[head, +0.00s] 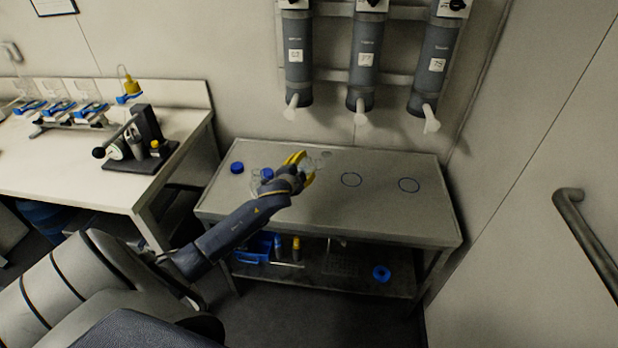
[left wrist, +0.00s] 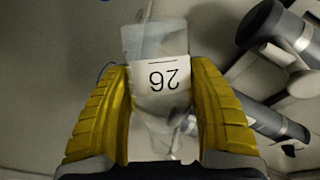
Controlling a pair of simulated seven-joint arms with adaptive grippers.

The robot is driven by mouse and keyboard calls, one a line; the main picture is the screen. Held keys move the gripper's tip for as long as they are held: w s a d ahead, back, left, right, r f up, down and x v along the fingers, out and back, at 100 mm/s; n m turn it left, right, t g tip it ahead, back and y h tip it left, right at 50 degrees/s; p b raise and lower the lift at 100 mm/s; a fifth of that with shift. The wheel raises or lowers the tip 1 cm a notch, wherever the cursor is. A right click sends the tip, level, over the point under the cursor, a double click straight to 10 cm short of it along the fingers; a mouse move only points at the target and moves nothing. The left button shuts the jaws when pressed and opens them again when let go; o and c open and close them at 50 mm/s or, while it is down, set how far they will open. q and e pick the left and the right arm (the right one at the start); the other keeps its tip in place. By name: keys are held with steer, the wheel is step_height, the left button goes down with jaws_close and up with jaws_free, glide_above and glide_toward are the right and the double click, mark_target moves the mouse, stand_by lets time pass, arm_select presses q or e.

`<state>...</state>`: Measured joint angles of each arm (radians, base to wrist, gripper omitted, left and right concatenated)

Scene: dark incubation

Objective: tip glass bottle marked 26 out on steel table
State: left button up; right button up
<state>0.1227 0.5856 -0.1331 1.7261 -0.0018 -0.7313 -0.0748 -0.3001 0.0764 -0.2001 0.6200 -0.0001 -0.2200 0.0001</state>
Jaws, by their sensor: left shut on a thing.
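The glass bottle marked 26 (left wrist: 157,50) is clear, with a white label reading 26 upside down in the left wrist view. My left gripper (left wrist: 163,105) has its yellow fingers shut on it from both sides. In the head view, my left gripper (head: 301,168) is over the back left of the steel table (head: 320,217). The bottle (head: 314,163) shows faintly there at the fingertips and looks tilted. I cannot tell whether anything is inside it. My right gripper is not in view.
Blue caps (head: 237,168) lie at the table's left, beside clear glassware partly hidden by my arm. Grey dispensers (head: 367,60) hang above. A blue ring (head: 381,273) lies on the lower shelf.

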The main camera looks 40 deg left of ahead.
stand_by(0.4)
arm_select(q)
steer(key=shift+a+r+m+y, duration=0.15)
steer(key=shift+r+m+y, duration=0.35)
steer(key=shift+r+m, duration=0.15)
steer(key=shift+r, duration=0.1)
stand_by(0.3)
steer(key=shift+r+m+t, duration=0.4)
steer(key=shift+r+m, duration=0.15)
steer(key=shift+m, duration=0.1)
steer(key=shift+r, duration=0.1)
steer(key=shift+r+m+y, duration=0.4)
steer(key=shift+r+m, duration=0.15)
steer(key=shift+m, duration=0.25)
stand_by(0.4)
steer(key=shift+t, duration=0.3)
steer(key=shift+r+m+t+y, duration=0.3)
steer(key=shift+r+m, duration=0.3)
steer(key=shift+m, duration=0.2)
